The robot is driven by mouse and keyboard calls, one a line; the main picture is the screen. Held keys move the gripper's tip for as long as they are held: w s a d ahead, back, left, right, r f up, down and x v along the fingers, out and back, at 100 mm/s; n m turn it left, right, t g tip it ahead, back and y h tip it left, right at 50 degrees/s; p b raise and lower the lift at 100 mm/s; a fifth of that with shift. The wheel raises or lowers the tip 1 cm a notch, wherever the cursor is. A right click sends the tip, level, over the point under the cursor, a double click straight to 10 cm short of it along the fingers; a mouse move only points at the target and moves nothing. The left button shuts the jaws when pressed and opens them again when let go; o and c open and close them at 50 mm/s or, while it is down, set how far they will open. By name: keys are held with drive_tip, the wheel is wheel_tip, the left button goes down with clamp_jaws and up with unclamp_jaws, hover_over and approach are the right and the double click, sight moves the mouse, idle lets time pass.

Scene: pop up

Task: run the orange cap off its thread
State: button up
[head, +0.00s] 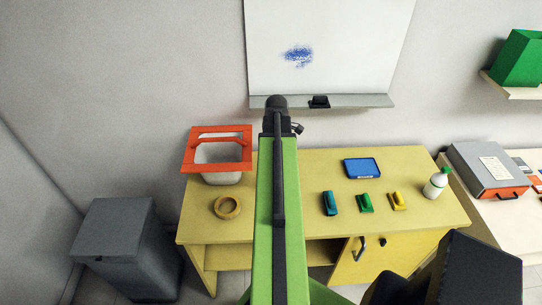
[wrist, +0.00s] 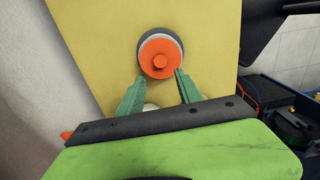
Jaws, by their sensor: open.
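In the wrist view the round orange cap (wrist: 160,66), with a small raised knob at its centre, sits on a dark round container with a pale grey rim (wrist: 147,33). The container stands against a yellow surface. My gripper (wrist: 159,76) is open, with its two green fingers apart. Their tips lie just below the cap's lower edge in the picture, one to each side, and nothing is held between them. Whether they touch the cap I cannot tell. I cannot make out the cap or my fingers in the head view, where my green arm covers the table's middle.
The yellow table (head: 300,167) bears a white bin with an orange rim (head: 217,150), a tape ring (head: 227,207), a blue tray (head: 362,168), small coloured blocks (head: 365,203) and a white bottle (head: 436,184). A grey bin (head: 125,245) stands left. Bare tabletop lies around the blocks.

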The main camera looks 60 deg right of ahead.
drive_tip(key=f+b, duration=0.9)
drive_tip(key=shift+s, duration=0.2)
drive_tip(key=shift+s+r, duration=0.1)
drive_tip(key=shift+r, duration=0.05)
drive_tip(key=c, duration=0.3)
clamp_jaws()
drive_tip(key=n, duration=0.5)
drive_tip(key=shift+n, duration=0.3)
drive_tip(key=n, duration=0.4)
wheel_tip(320, 180, up, 5)
drive_tip(key=p, duration=0.5)
drive_tip(key=shift+r, duration=0.1)
